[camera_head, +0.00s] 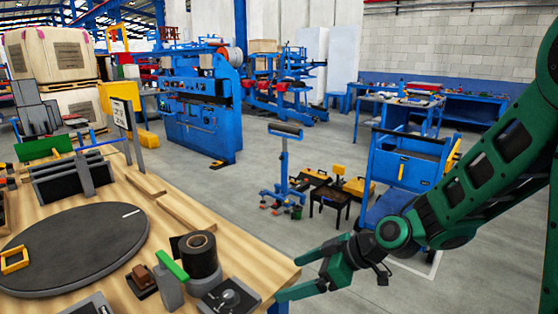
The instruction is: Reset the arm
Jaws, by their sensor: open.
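My green arm (490,165) comes in from the right edge and reaches down to the left. My gripper (290,278) is at its end, low in the picture, near the right front corner of the wooden workbench. Its two dark-tipped green fingers are spread apart, with nothing seen between them. The fingers point left toward the bench edge. Whether they touch the bench cannot be told.
The wooden workbench (150,212) holds a dark round disc (80,245), a black tape roll (200,258) and a dark device (230,298) near its right corner. A blue cart (405,165) stands behind my arm.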

